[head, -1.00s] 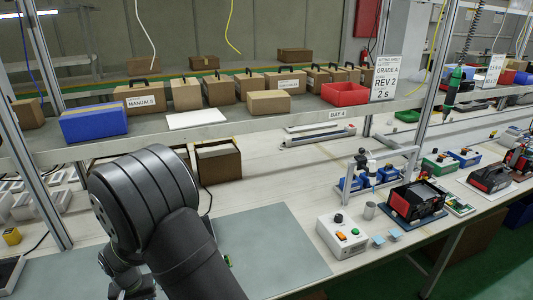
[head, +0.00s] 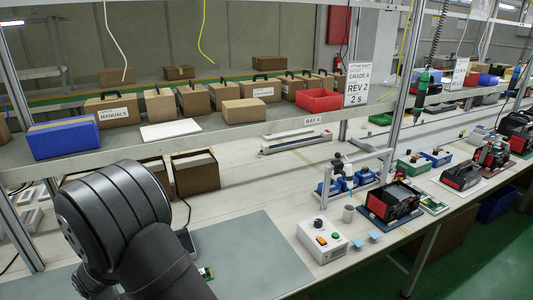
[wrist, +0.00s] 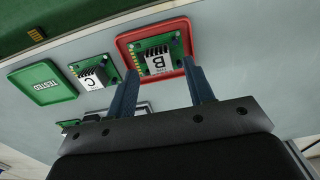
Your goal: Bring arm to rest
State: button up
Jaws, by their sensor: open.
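My gripper (wrist: 160,68) is open in the wrist view, with its two dark blue fingers apart and nothing between them that I can see held. Beyond the fingertips lies a red tray (wrist: 122,41) with a green circuit board marked B (wrist: 160,45) in it. How far the fingers are above it I cannot tell. To its left are a green board marked C (wrist: 93,78) and a green tray marked TESTED (wrist: 43,83). In the head view my dark arm fills the lower left, and my gripper is hidden.
A grey mat (head: 255,250) covers the near bench, with a small green board (head: 207,272) beside my arm. A control box (head: 322,240) stands right of the mat. A shelf (head: 225,125) with cartons, a blue bin (head: 62,137) and a red bin (head: 318,101) runs behind.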

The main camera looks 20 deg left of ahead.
notch_tip(320, 180, up, 10)
notch_tip(320, 180, down, 12)
jog(key=shift+d+f, duration=0.1)
jog(key=shift+f, duration=0.15)
notch_tip(320, 180, up, 5)
jog(key=shift+w+f, duration=0.1)
jog(key=w+d+r, duration=0.7)
jog(key=w+d, duration=0.1)
jog(key=d, duration=0.1)
jog(key=w+a+f, duration=0.2)
jog(key=w+a, duration=0.6)
jog(key=a, duration=0.4)
jog(key=f, duration=0.9)
jog(key=shift+s+d, duration=0.15)
jog(key=shift+s, duration=0.2)
jog(key=shift+r, duration=0.65)
